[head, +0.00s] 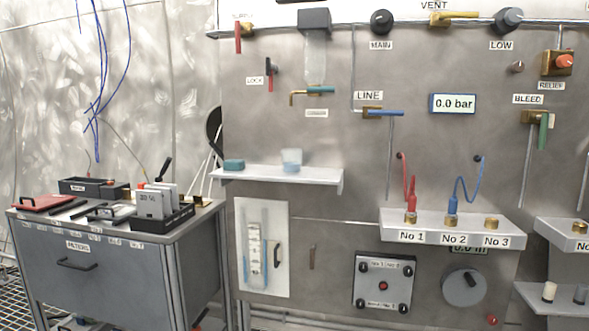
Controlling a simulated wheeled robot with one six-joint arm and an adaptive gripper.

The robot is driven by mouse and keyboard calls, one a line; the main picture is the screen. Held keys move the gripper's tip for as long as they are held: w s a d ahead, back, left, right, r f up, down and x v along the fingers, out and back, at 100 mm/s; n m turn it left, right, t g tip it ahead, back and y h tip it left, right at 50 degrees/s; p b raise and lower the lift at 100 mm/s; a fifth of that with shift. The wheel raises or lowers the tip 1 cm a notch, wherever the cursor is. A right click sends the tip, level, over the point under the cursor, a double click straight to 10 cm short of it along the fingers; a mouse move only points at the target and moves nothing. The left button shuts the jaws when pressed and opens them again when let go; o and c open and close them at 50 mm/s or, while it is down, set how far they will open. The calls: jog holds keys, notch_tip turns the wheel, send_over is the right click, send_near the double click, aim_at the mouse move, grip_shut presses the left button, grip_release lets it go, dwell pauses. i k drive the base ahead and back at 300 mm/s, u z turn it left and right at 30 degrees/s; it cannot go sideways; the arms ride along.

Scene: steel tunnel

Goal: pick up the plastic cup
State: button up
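A small translucent cup (291,160) stands on a white shelf (320,175) fixed to the grey panel. It looks pale with a bluish lower part. A teal block (234,165) sits on the same shelf to its left, with a gap between them. A brass tap with a teal handle (318,90) and a clear vertical tube (316,58) are on the panel above the cup. My gripper is not in this view.
A grey drawer cabinet (120,270) stands at the left, with a red binder (45,203) and a black tray of filters (160,215) on top. A second shelf (400,232) with red and blue leads juts out right of the cup. Valves and levers project from the panel above.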

aim_at(292, 157)
jog(key=u, duration=0.85)
jog(key=i, duration=0.7)
jog(key=z, duration=0.8)
